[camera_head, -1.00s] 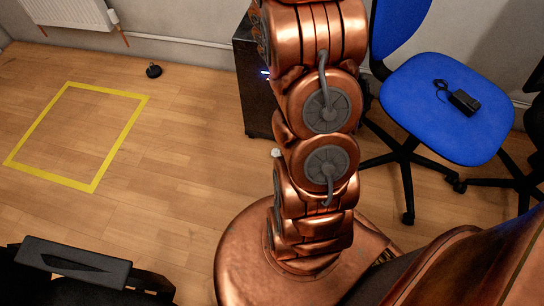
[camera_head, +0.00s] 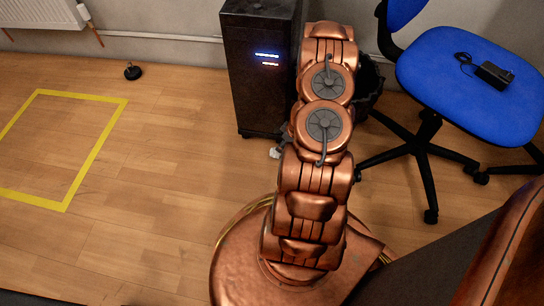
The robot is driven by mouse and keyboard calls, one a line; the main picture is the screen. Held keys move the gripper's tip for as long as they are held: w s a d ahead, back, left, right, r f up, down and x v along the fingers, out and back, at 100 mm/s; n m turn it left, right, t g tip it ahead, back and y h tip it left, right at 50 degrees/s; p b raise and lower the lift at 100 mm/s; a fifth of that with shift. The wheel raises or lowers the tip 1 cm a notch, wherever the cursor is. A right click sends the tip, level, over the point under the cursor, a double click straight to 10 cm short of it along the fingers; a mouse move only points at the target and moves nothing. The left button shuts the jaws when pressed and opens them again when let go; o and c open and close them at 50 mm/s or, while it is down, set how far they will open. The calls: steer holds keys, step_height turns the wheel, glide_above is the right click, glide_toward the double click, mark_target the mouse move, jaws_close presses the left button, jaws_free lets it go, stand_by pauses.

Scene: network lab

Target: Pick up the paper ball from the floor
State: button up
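A small white crumpled thing, which looks like the paper ball (camera_head: 274,152), lies on the wooden floor in front of the black computer tower. My copper arm covers the floor just right of it, so part of it may be hidden. My arm reaches forward and bends down beyond its upper joints. A small dark grey piece (camera_head: 285,132) shows at the arm's left edge, just above and right of the ball; it may be part of my gripper. The fingers cannot be made out, nor whether they touch the ball.
The black computer tower (camera_head: 256,85) stands against the wall right behind the ball. A blue office chair (camera_head: 450,85) with a black adapter on its seat stands to the right. A dark bin-like thing (camera_head: 371,85) is partly behind my arm.

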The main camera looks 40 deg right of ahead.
mark_target(276, 152)
steer(key=shift+y, duration=0.3)
steer(key=f, duration=0.1)
steer(key=f+b, duration=0.1)
steer(key=f, duration=0.1)
steer(key=a+f, duration=0.1)
steer(key=shift+w+a+f, duration=0.1)
steer(key=shift+w+f, duration=0.2)
steer(key=shift+w, duration=0.05)
steer(key=shift+w+b+x, duration=0.2)
steer(key=shift+b+x, duration=1.75)
steer(key=shift+x, duration=0.95)
steer(key=shift+r, duration=0.1)
steer(key=shift+c, duration=0.3)
steer(key=c, duration=0.4)
